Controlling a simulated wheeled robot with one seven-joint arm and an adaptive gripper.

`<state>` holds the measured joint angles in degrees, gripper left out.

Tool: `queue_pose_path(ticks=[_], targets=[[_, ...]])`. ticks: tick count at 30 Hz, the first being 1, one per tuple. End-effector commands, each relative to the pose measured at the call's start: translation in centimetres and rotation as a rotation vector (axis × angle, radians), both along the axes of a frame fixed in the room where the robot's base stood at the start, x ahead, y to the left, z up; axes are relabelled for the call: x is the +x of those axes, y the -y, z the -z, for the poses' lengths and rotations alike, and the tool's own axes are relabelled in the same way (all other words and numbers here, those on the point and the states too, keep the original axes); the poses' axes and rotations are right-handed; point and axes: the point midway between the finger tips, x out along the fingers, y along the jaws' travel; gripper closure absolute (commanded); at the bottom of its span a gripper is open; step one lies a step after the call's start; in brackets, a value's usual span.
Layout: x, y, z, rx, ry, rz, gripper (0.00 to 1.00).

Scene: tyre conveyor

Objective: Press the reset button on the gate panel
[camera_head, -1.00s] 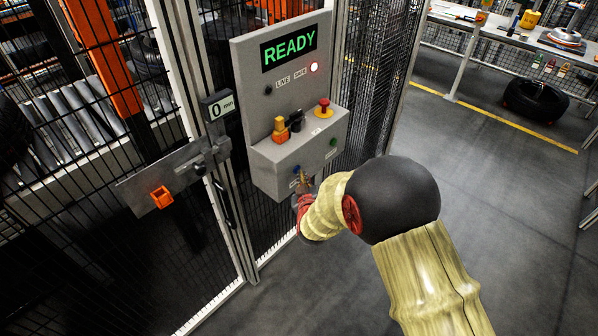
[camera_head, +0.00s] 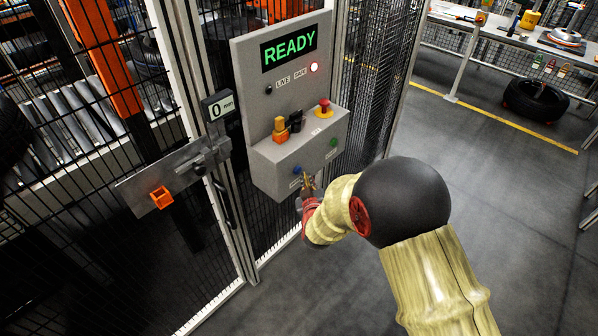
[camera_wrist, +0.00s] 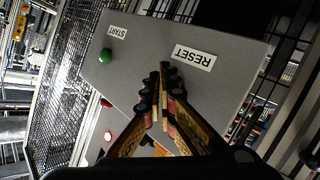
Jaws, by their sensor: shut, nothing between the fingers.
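The grey gate panel (camera_head: 252,85) shows a green READY display (camera_head: 289,47) and a lit lamp beside the word SAFE. On its lower box, a blue button (camera_head: 297,169) is at the left and a green button (camera_head: 333,143) at the right. The wrist view shows a RESET label (camera_wrist: 194,57), with the green button (camera_wrist: 105,55) beside the START label. No blue button shows there; my fingers cover part of the panel by the RESET label. My gripper (camera_wrist: 164,72) is shut and empty. In the head view my gripper (camera_head: 308,180) is just right of the blue button; contact cannot be told.
A red mushroom button (camera_head: 323,106) and a yellow-orange key device (camera_head: 280,128) sit on the box's top. Mesh fencing and a latch plate (camera_head: 160,178) stand left of the panel. The floor to the right is clear up to a bench and a tyre (camera_head: 535,101).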

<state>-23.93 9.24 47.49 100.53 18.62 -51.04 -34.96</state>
Motion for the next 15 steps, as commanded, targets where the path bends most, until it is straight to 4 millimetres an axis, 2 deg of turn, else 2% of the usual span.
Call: queue_pose_path(ticks=[5, 15], targets=[[-0.4, 0.6, 0.0, 0.0, 0.0, 0.001, 1.0], [-2.2, 3.0, 0.0, -0.001, 0.0, 0.002, 1.0]])
